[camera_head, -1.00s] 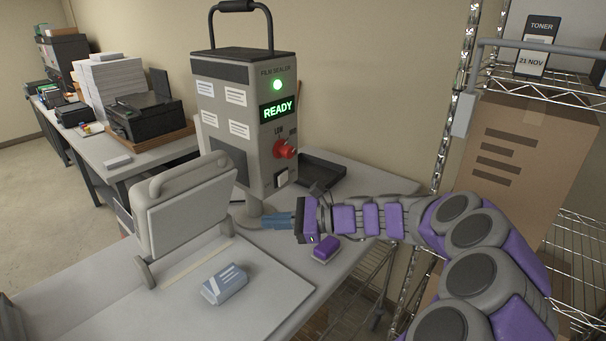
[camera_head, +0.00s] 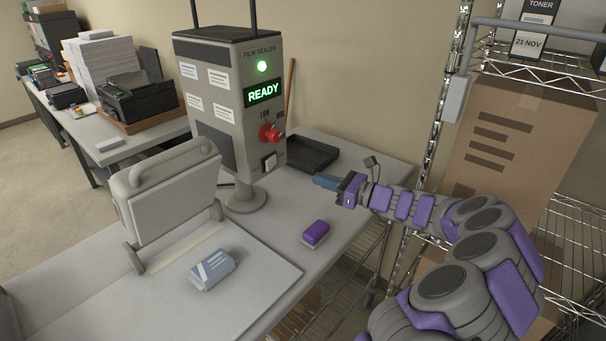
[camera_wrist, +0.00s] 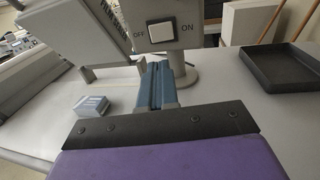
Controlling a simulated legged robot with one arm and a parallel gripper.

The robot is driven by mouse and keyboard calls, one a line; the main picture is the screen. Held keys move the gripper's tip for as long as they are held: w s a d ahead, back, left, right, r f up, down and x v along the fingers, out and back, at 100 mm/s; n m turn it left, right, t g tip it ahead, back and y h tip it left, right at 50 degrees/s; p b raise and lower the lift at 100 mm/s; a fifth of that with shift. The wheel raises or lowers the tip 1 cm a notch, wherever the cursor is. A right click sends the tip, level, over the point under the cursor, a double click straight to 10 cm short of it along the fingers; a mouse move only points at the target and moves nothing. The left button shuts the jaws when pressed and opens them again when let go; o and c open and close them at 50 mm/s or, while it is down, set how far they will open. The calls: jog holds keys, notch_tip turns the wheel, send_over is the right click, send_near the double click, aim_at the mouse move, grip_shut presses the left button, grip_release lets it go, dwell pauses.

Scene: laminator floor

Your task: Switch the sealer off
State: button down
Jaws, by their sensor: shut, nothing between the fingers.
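The film sealer (camera_head: 222,110) is a grey upright box on a round foot, with a lit green lamp and a green READY display (camera_head: 263,93). Its red knob (camera_head: 270,133) sits below, marked LOW on the left. Under it is a white rocker switch (camera_head: 269,162), which in the wrist view (camera_wrist: 161,33) lies between the labels OFF on the left and ON on the right. My gripper (camera_head: 318,181) is shut and empty, right of the sealer and apart from it. In the wrist view the blue fingers (camera_wrist: 155,80) are together, appearing just below the switch.
A black tray (camera_head: 308,153) lies behind the sealer's right side. A purple-topped block (camera_head: 316,232) and a pale blue pack (camera_head: 213,268) lie on the worktop, near a hinged grey plate (camera_head: 172,200). Wire shelving with a cardboard box (camera_head: 505,150) stands right.

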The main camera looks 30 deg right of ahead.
aim_at(269, 165)
jog(key=b+x, duration=0.1)
jog(key=x, duration=1.1)
jog(key=shift+a+b, duration=0.35)
jog(key=shift+a, duration=0.1)
jog(key=shift+w, duration=0.5)
jog(key=shift+a+r, duration=0.1)
jog(key=shift+a, duration=0.35)
jog(key=shift+w+a+r+p, duration=0.1)
jog(key=shift+r+p, duration=0.1)
jog(key=shift+p, duration=0.4)
jog(key=shift+f, duration=0.1)
